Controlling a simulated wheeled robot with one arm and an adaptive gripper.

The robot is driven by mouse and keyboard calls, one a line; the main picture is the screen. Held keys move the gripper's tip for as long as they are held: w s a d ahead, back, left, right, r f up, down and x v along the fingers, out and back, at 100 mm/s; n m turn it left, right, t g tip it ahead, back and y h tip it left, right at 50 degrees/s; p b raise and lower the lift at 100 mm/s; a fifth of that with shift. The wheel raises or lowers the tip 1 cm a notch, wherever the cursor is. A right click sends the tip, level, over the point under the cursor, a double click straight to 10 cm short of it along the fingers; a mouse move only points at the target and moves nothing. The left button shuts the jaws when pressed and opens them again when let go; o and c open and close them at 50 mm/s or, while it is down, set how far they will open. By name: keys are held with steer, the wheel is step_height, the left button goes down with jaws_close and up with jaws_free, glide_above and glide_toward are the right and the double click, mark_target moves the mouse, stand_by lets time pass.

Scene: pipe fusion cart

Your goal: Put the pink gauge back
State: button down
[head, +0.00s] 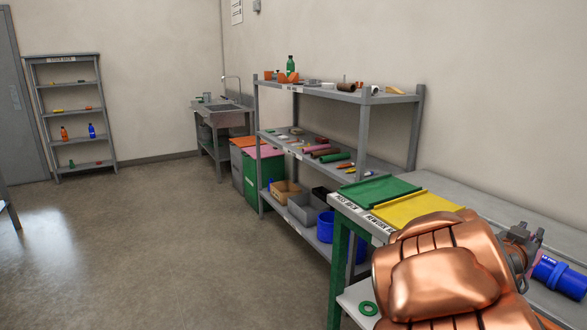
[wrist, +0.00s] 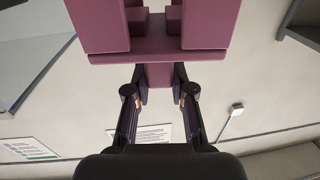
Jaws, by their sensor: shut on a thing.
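The pink gauge (wrist: 158,55) fills the top middle of the wrist view. It is a blocky, dusky pink piece with a crossbar, upright blocks above it and a narrow stem below. My gripper (wrist: 160,78) is shut on the stem, one dark finger on each side. The top of the gauge runs out of the picture. Behind it are pale wall and signs, and no surface touches its visible part.
A bench with a green tray (head: 378,188) and a yellow tray (head: 414,208) stands at right. A blue pipe (head: 560,277) lies beyond my arm. A grey shelf rack (head: 345,97) holds several parts. A sink (head: 222,107) stands farther back. The floor at left is clear.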

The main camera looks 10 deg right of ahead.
steer(key=w+a+r+n+t+y+p, duration=0.25)
steer(key=w+a+n+t, duration=0.2)
steer(key=w+a, duration=0.65)
steer(key=w+a+n+t+y+p, duration=0.2)
steer(key=w+a+y, duration=0.4)
steer(key=w+a, duration=0.4)
steer(key=w+a+n+t+y+p, duration=0.3)
steer(key=w+a+n+y, duration=0.3)
steer(key=a, duration=1.3)
steer(key=w+y+p, duration=0.1)
steer(key=w, duration=0.2)
steer(key=shift+w+f, duration=0.15)
steer(key=shift+w, duration=0.2)
steer(key=shift+y, duration=0.25)
